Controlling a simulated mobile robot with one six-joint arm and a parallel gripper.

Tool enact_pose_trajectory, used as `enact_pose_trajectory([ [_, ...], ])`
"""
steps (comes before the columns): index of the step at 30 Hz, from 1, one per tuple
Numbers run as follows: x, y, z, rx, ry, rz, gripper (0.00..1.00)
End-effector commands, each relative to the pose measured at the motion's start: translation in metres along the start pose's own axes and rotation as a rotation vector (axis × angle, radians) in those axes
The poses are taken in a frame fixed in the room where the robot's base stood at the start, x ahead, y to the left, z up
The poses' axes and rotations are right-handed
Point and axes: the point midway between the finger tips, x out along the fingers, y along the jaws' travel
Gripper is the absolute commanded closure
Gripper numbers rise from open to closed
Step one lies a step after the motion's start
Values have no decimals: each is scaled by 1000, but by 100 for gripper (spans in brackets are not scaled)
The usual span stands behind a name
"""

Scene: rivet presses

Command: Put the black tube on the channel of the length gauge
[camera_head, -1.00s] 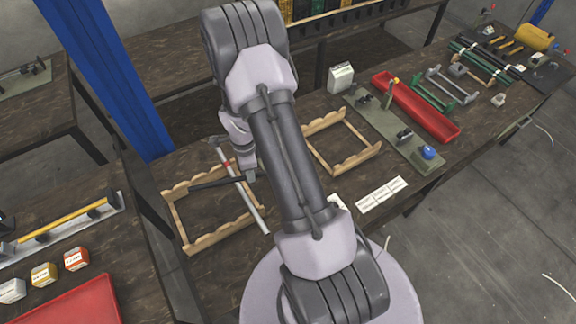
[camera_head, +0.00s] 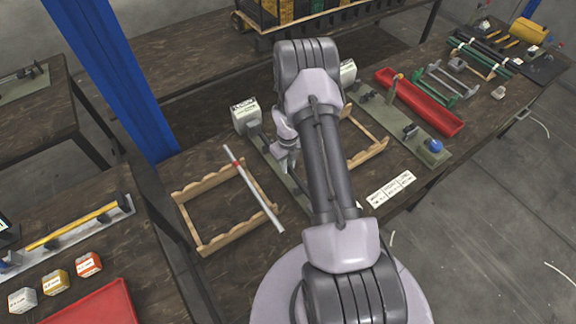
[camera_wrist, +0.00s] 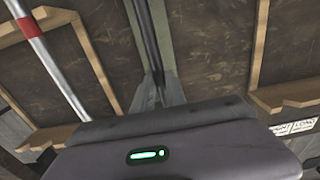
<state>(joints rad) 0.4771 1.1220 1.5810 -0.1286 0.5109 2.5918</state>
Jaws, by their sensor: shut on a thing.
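My gripper (camera_head: 289,166) points down between the two wooden racks. In the wrist view its fingers (camera_wrist: 158,92) are shut on the black tube (camera_wrist: 147,45), which runs away toward the top of the picture. The tube lies along a long grey-green base (camera_head: 296,190), also in the wrist view (camera_wrist: 163,40), that seems to be the length gauge. A white box (camera_head: 245,115) stands at its far end. I cannot tell whether the tube touches the channel; the arm and gripper hide much of both.
The left wooden rack (camera_head: 187,222) carries a silver tube with a red band (camera_head: 260,200). The right rack (camera_head: 371,152) is partly behind my arm. Label cards (camera_head: 391,188) lie near the front edge. A red tray (camera_head: 440,118) is farther right.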

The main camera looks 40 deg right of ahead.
Motion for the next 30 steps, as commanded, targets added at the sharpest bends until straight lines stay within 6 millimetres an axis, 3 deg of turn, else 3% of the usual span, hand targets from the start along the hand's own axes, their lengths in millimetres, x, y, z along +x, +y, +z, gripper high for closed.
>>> enact_pose_trajectory([
  [9, 4, 0, 1, -1, -2, -1, 100],
  [10, 4, 0, 1, -1, -2, -1, 81],
  [13, 3, 0, 1, -1, -2, -1, 62],
  [22, 2, 0, 1, -1, -2, -1, 61],
  [26, -17, 0, 2, -1, -4, -2, 61],
  [30, -59, -1, 2, 0, -6, -2, 61],
])
